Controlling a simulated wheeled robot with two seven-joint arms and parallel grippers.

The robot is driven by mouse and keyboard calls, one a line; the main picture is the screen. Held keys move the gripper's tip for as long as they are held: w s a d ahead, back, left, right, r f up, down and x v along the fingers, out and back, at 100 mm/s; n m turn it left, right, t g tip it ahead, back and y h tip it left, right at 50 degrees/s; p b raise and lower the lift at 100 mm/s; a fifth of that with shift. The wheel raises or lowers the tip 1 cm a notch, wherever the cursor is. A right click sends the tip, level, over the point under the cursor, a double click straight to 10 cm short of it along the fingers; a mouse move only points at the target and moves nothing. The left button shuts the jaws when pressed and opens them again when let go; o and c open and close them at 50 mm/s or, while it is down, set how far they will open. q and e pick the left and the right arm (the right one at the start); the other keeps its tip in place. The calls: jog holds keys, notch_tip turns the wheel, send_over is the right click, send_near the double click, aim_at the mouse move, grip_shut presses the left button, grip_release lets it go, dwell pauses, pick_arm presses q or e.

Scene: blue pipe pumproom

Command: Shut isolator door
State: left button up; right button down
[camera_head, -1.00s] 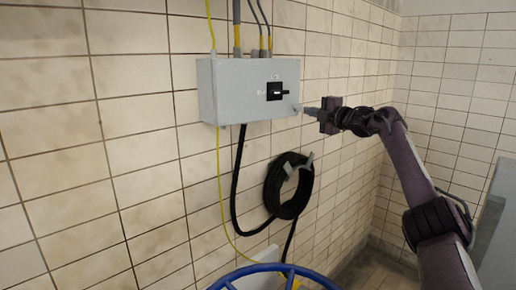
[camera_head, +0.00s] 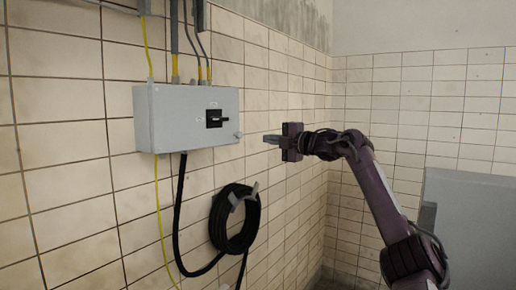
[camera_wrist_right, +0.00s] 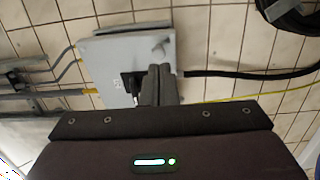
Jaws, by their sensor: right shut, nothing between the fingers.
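The grey isolator box (camera_head: 172,122) is mounted on the tiled wall, left of centre in the head view. Its front door (camera_head: 190,135) lies flat against the box and looks shut. The door carries a black rotary switch (camera_head: 214,118) and a small round knob (camera_head: 238,135) at its right edge. My right gripper (camera_head: 268,139) is shut and empty, a short way right of the knob and apart from it. In the right wrist view the shut fingers (camera_wrist_right: 158,84) cover part of the box (camera_wrist_right: 105,55). My left gripper is not in view.
A coiled black hose (camera_head: 235,218) hangs on a wall hook below the box. Cables and conduits (camera_head: 190,45) run up from the box's top. A grey cabinet (camera_head: 465,230) stands at the right. Free air lies between gripper and box.

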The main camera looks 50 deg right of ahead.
jog(key=s+a+m+h+b, duration=0.1)
jog(key=s+a+h+b, duration=0.1)
jog(key=s+a+b, duration=0.3)
jog(key=p, duration=1.1)
send_near(241, 138)
jog(key=w, duration=0.5)
jog(key=shift+w+d+r, duration=0.25)
jog(key=shift+w+d+f+p, duration=0.1)
jog(key=shift+w+f+p, duration=0.1)
jog(key=shift+w+p, duration=0.3)
jog(key=shift+w+f, duration=0.1)
jog(key=shift+w, duration=0.05)
jog(key=shift+w+d, duration=0.1)
jog(key=shift+w+d, duration=0.15)
jog(key=shift+w, duration=0.15)
jog(key=w, duration=0.1)
jog(key=w+d, duration=0.1)
jog(key=w, duration=0.3)
jog(key=shift+d, duration=0.25)
